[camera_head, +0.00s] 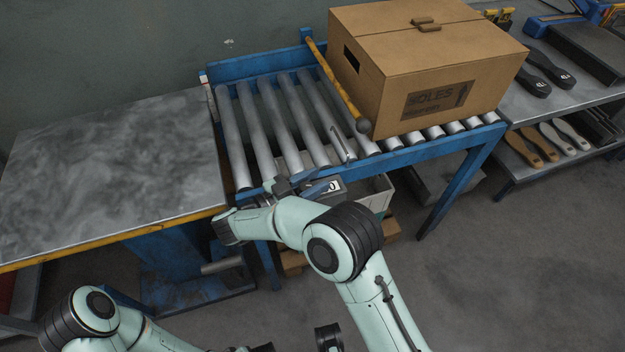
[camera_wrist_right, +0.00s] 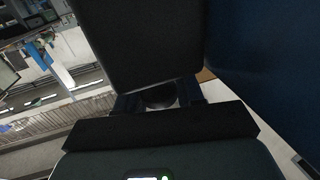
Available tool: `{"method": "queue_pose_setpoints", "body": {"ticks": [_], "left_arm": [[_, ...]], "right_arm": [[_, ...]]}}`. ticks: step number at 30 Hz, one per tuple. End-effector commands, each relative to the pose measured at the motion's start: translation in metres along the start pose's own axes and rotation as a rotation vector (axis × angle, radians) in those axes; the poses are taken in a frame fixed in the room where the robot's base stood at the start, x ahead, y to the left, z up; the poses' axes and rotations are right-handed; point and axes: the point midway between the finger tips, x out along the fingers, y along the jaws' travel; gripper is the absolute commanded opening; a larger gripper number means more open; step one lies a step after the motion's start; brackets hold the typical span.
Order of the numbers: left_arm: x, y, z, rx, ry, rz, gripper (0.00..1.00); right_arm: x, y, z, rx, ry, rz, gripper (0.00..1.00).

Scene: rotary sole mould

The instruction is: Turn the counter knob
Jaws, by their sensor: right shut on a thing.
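The counter is a small dark box (camera_head: 334,187) with a white number window showing a 0, at the front edge of the roller table. In the head view my right gripper (camera_head: 292,187) is at the counter's left side, and my forearm and wrist hide part of both. The right wrist view shows a dark rounded knob (camera_wrist_right: 160,95) between the fingers of my right gripper (camera_wrist_right: 158,100), which is shut on it. The knob's turn angle cannot be seen. Dark parts of my left gripper (camera_head: 257,348) show at the bottom edge, too cut off to read.
The blue roller table (camera_head: 465,165) carries a cardboard soles box (camera_head: 440,70) at right and a yellow bar (camera_head: 340,85) across the rollers. A grey bench (camera_head: 110,165) stands at left. A grey bin (camera_head: 375,195) is below the counter. Shoe soles (camera_head: 535,80) lie on the right bench.

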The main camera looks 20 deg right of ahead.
Motion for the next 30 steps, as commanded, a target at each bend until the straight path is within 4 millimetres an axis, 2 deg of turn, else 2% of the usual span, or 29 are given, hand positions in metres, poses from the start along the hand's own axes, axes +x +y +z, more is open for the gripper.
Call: {"method": "queue_pose_setpoints", "body": {"ticks": [7,8,9,20,23,30], "left_arm": [[0.000,0.000,0.000,0.000,-0.001,0.000,0.00],[0.000,0.000,0.000,0.000,0.000,0.000,0.00],[0.000,0.000,0.000,0.000,0.000,0.000,0.00],[-0.001,0.000,0.000,0.000,-0.001,0.000,0.00],[-0.003,0.001,0.003,0.001,-0.008,0.000,0.00],[-0.012,0.004,0.017,0.004,-0.046,0.002,0.00]], "right_arm": [[0.002,0.000,-0.003,0.008,0.005,0.002,0.07],[0.002,0.000,-0.003,0.008,0.005,0.002,0.44],[0.002,0.000,-0.003,0.008,0.005,0.002,0.57],[-0.003,0.000,-0.001,0.003,0.002,-0.001,0.58],[-0.015,-0.001,-0.002,0.004,0.002,-0.004,0.58],[-0.067,-0.001,-0.003,0.006,0.005,-0.006,0.58]]}}
